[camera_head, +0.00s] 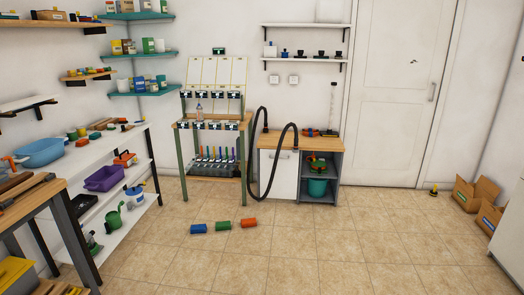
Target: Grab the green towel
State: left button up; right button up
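A small green roll (223,226), which looks like the green towel, lies on the tiled floor in front of the workstation. It sits between a blue roll (198,228) on its left and an orange-red roll (249,223) on its right, with small gaps between them. Neither of my grippers shows in the head view.
A white shelf unit (137,137) with bins and a wooden-topped table (30,197) stand at the left. A rack (184,165) and a cabinet (284,178) with black hoses stand behind the rolls. Cardboard boxes (468,192) are at the right. The floor (330,255) around the rolls is clear.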

aim_at(223, 225)
jog(key=i, duration=2.15)
